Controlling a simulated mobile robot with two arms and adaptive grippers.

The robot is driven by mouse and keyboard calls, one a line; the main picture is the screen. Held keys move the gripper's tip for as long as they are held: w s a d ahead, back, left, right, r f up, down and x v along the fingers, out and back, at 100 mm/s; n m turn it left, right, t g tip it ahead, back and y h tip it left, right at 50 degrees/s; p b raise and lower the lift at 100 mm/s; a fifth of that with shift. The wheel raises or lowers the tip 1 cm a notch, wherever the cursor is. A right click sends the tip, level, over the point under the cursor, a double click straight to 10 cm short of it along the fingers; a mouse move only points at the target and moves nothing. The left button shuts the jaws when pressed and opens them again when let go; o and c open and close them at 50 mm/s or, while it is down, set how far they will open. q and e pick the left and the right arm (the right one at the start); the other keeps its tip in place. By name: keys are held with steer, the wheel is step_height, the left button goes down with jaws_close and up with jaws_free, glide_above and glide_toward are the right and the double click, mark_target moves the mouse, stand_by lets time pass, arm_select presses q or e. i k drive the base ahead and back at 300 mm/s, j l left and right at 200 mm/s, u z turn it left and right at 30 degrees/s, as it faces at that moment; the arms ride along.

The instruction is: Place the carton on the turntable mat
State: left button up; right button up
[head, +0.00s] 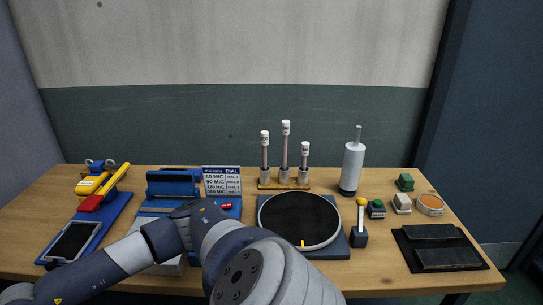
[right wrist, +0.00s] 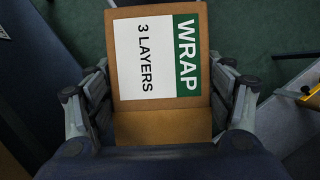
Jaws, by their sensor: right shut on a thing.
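The carton (right wrist: 163,122) is a brown box with a white and green label reading "WRAP 3 LAYERS". It shows only in the right wrist view. My right gripper (right wrist: 160,75) is shut on it, with fingers on its left and right sides. Green floor shows around the carton. The turntable mat (head: 298,215) is a black disc with a pale rim in the middle of the table in the head view. It is bare, with a yellow mark at its front edge. My left gripper is not in view. An arm of mine crosses the front of the table.
Left of the turntable are a blue unit (head: 174,187) with a dial chart (head: 222,181) and a phone-like device (head: 73,241). Capped posts (head: 285,150) stand behind it. A yellow-knobbed lever (head: 360,225), a grey cylinder (head: 351,168) and black pads (head: 440,247) are to the right.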

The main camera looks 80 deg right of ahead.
mark_target(300, 216)
steer(key=k+l+z, duration=0.1)
steer(key=k, duration=0.35)
steer(key=k+l, duration=0.15)
steer(key=k, duration=0.25)
steer(key=k+l+z, duration=0.15)
steer(key=k, duration=0.3)
